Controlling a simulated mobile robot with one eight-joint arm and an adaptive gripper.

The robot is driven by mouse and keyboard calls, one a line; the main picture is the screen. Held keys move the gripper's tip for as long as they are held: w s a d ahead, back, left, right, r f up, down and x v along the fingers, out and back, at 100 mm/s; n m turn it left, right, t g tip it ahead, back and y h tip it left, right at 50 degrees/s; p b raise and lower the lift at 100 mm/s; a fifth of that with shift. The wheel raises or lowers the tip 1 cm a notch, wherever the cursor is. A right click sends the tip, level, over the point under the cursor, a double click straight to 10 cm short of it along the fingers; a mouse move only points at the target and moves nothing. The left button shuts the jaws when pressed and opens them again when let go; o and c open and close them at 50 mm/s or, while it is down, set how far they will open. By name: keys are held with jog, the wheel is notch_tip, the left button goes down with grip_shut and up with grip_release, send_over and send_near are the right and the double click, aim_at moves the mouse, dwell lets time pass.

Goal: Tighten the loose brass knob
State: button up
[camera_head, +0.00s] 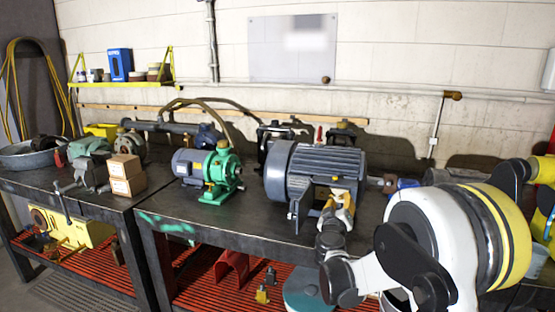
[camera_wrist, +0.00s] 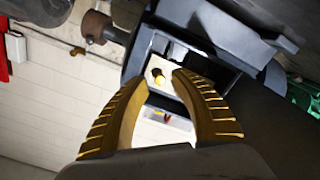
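The large grey finned motor (camera_head: 325,165) stands on the workbench in the head view. My gripper (camera_head: 343,200) is at its near side, with its yellow fingers close to the motor. In the wrist view the motor's dark housing (camera_wrist: 225,30) fills the upper right. A small brass knob (camera_wrist: 158,77) shows against a pale plate between the fingertips of my gripper (camera_wrist: 160,76). The fingers are spread, with pale plate visible around the knob; contact is not evident. The knob is hidden in the head view.
A smaller blue and green motor (camera_head: 210,172) stands to the left on the dark workbench (camera_head: 250,215). Cardboard boxes (camera_head: 126,175) stand farther left. A rusty shaft end (camera_wrist: 97,27) juts out at the upper left of the wrist view. My arm covers the bench's right side.

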jog(key=n, duration=0.4)
jog(key=shift+n+b, duration=0.3)
jog(key=shift+b, duration=0.05)
jog(key=n, duration=0.6)
grip_shut()
